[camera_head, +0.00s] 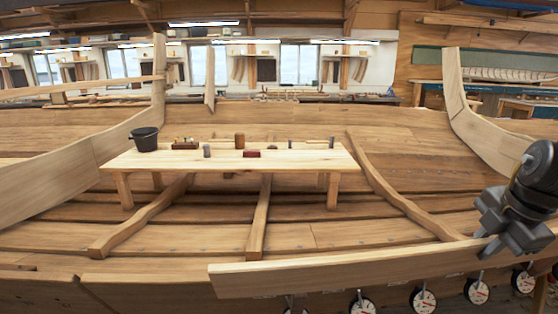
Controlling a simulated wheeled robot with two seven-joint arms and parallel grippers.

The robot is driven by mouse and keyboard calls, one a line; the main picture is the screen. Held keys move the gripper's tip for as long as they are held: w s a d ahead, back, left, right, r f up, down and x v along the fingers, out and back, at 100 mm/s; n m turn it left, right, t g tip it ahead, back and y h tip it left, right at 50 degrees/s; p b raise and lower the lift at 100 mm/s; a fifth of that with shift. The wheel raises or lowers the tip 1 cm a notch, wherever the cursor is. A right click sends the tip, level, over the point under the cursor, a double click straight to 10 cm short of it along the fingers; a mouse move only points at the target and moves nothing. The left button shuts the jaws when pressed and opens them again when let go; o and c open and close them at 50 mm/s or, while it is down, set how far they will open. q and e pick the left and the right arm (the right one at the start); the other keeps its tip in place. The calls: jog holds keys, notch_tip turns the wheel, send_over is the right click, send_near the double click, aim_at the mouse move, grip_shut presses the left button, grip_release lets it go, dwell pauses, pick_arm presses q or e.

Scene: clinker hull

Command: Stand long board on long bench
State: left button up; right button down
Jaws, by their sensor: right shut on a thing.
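The long board (350,270) is pale wood and spans the lower right of the view, from near the middle out past the right edge. It is slightly tilted, with its right end higher in the picture. My right gripper (484,240) is shut on its upper edge towards the right. The long bench (285,162), a pale wooden top on legs, stands inside the hull left of centre, beyond the board and apart from it. My left gripper is not in view.
On the bench stand a black bucket (145,139), a wooden block (239,141), a dark red block (251,153) and small tools. Curved ribs (395,195) cross the hull floor. Several round dials (423,300) show below the board. Upright frames (470,105) rise at both sides.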

jog(key=s+f+b, duration=0.2)
jog(key=s+b, duration=0.1)
jog(key=s, duration=0.3)
jog(key=w+r+p, duration=0.1)
jog(key=w, duration=0.2)
jog(key=w+r+p, duration=0.1)
jog(key=w+p, duration=0.1)
jog(key=w, duration=0.1)
jog(key=w+p, duration=0.2)
jog(key=shift+w+a+r, duration=0.15)
jog(key=shift+w+r, duration=0.25)
jog(key=b+x, duration=0.4)
jog(key=x, duration=0.5)
jog(key=shift+s, duration=0.1)
